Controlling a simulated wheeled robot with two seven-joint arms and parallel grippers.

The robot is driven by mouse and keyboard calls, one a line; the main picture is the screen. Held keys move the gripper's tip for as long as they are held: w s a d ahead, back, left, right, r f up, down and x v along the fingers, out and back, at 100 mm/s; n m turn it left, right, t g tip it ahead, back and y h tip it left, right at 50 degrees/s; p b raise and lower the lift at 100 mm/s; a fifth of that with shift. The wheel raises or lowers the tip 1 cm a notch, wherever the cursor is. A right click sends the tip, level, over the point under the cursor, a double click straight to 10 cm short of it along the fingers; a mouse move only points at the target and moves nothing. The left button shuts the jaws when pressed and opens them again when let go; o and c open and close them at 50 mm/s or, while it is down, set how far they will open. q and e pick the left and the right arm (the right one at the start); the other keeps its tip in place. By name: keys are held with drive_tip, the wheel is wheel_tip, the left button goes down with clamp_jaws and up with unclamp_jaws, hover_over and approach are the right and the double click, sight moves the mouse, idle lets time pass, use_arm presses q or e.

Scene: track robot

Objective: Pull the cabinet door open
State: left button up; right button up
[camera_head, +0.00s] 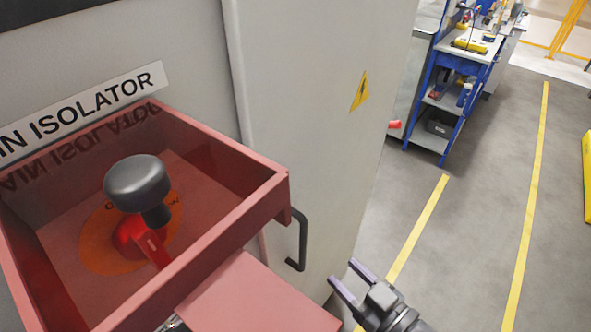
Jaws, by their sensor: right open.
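The cabinet door (310,120) is a tall pale grey panel right of the red box, with a yellow warning label on it. It looks flush with the cabinet, though its lower part is partly hidden. Its black bar handle (303,245) stands low on the left side, just beside the red box's corner. My right gripper (341,271) is at the bottom, right of and apart from the handle. Its two purple-tipped fingers are spread with nothing between them, pointing up and left. My left gripper cannot be made out.
A red open-fronted box (225,222) with a black knob (138,184) juts out close to the handle. A red flap (255,300) sticks out below it. A blue workbench (420,95) stands behind at right.

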sight(306, 239)
drive_tip(key=shift+n+y, duration=0.3)
drive_tip(key=shift+y, duration=0.3)
drive_tip(key=w+a, duration=0.1)
drive_tip(key=a+r, duration=0.1)
drive_tip(key=a, duration=0.1)
drive_tip(key=w+a+r, duration=0.1)
drive_tip(key=shift+w+a+r, duration=0.2)
drive_tip(key=shift+w+a, duration=0.1)
drive_tip(key=shift+w, duration=0.05)
drive_tip(key=x, duration=0.3)
drive_tip(key=shift+w+a+f, duration=0.1)
drive_tip(key=shift+w+f, duration=0.1)
drive_tip(key=shift+w, duration=0.05)
drive_tip(key=shift+w+a+b, duration=0.3)
drive_tip(key=shift+w+a, duration=0.1)
drive_tip(key=shift+w, duration=0.1)
clamp_jaws()
use_arm(q)
drive_tip(key=shift+s+f, duration=0.1)
drive_tip(key=shift+s, duration=0.6)
drive_tip(key=shift+d, duration=0.25)
drive_tip(key=shift+a, duration=0.25)
